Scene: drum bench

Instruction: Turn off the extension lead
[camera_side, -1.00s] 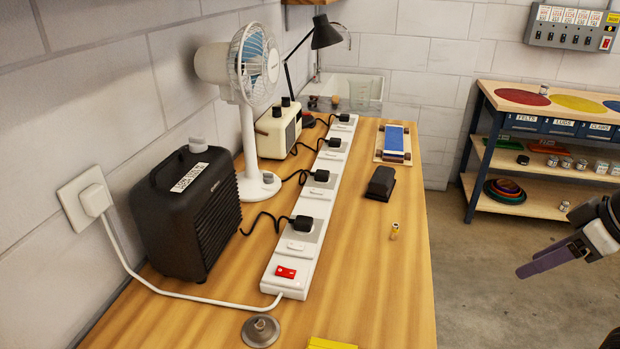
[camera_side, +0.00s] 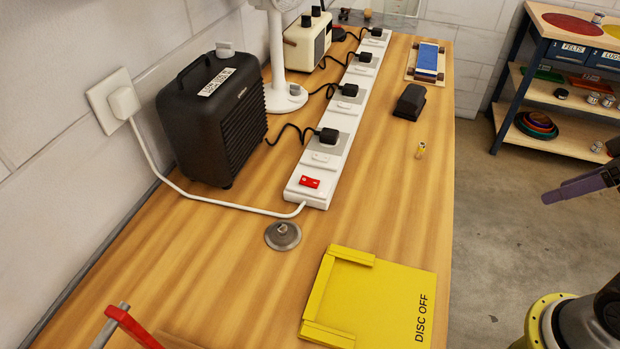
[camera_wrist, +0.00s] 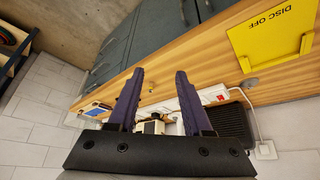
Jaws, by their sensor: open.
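The white extension lead (camera_side: 333,150) lies along the bench with several black plugs in its sockets. Its red rocker switch (camera_side: 309,182) is at the near end, where the white cable leaves toward the wall socket (camera_side: 116,102). Small white switches sit beside the individual sockets. My gripper shows at the right edge of the side view (camera_side: 575,188), off the bench and well apart from the lead. In the wrist view my gripper (camera_wrist: 158,84) has its two dark fingers spread with nothing held between them. Part of the lead and its red switch (camera_wrist: 221,98) show beyond the right finger.
A black heater (camera_side: 213,125), a white fan (camera_side: 277,60) and a cream radio (camera_side: 306,42) stand left of the lead. A grey suction-cup-like piece (camera_side: 283,236) and a yellow "DISC OFF" board (camera_side: 385,298) lie nearer. A black pedal (camera_side: 410,102) lies right. Bare wood separates them.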

